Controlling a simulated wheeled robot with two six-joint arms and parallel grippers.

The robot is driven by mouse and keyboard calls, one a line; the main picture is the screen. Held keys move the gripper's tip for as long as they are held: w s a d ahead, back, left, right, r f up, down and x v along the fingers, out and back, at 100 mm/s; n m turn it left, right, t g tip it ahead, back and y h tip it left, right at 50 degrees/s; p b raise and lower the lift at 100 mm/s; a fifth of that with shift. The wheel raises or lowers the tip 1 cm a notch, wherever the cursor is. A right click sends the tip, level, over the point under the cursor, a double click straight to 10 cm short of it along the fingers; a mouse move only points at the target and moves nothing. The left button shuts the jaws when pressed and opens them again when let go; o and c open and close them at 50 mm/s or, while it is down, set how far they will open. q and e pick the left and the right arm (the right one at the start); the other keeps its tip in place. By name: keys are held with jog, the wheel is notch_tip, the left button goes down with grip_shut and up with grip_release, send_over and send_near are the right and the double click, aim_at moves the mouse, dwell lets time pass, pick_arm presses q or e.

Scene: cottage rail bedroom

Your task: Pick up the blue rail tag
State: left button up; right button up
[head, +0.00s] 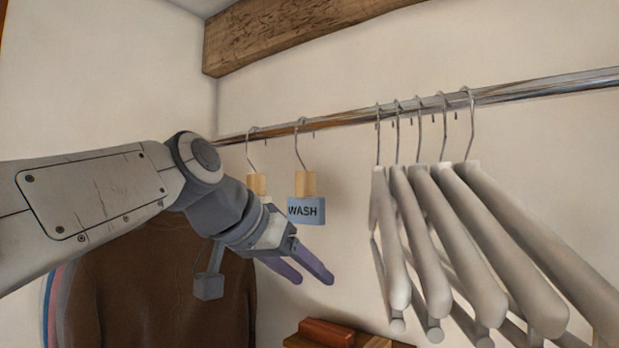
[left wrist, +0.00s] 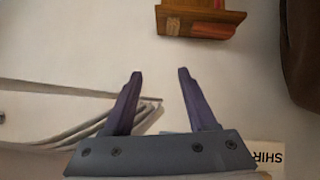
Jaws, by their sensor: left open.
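The blue rail tag (head: 306,211), lettered WASH, hangs below a wooden block on a wire hook from the metal rail in the head view. It hangs upright and does not show in the left wrist view. My left gripper (head: 314,281) is open and empty, its purple fingers just below the blue tag and pointing down to the right. The open fingers also show in the left wrist view (left wrist: 160,74), with only wall between their tips. My right gripper is not in view.
The metal rail (head: 365,117) crosses above. Several pale hangers (head: 430,245) hang right of the tag. Another wooden block (head: 257,184) hangs behind my left gripper. A cream tag (left wrist: 265,158) reads SHIR. A brown garment (head: 170,285) hangs at left; a wooden shelf (left wrist: 199,18) is below.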

aim_at(298, 180)
pick_arm(q)
jog(key=a+r+t, duration=0.1)
jog(key=r, duration=0.4)
jog(key=a+r+t, duration=0.1)
jog(key=r, duration=0.3)
jog(key=a+r+m+t+h, duration=0.1)
jog(key=a+r, duration=0.1)
jog(key=r, duration=0.3)
jog(key=shift+w+r, duration=0.35)
jog(key=shift+w, duration=0.05)
jog(key=shift+w+d+r+t+p, duration=0.1)
jog(key=shift+w+r+t+p, duration=0.1)
jog(key=shift+t+p, duration=0.15)
jog(key=p+x, duration=0.1)
jog(key=x, duration=0.3)
jog(key=shift+w+d, duration=0.1)
jog(key=shift+d, duration=0.1)
jog(key=p+x, duration=0.1)
jog(key=x, duration=0.1)
jog(key=p+x, duration=0.1)
jog(key=x, duration=0.1)
jog(key=shift+w+d+r+p, duration=0.1)
jog(key=shift+d+r+p, duration=0.05)
jog(key=shift+r+p, duration=0.25)
jog(key=shift+w+d+f, duration=0.3)
jog(key=shift+w+f, duration=0.05)
jog(key=shift+w, duration=0.15)
grip_shut()
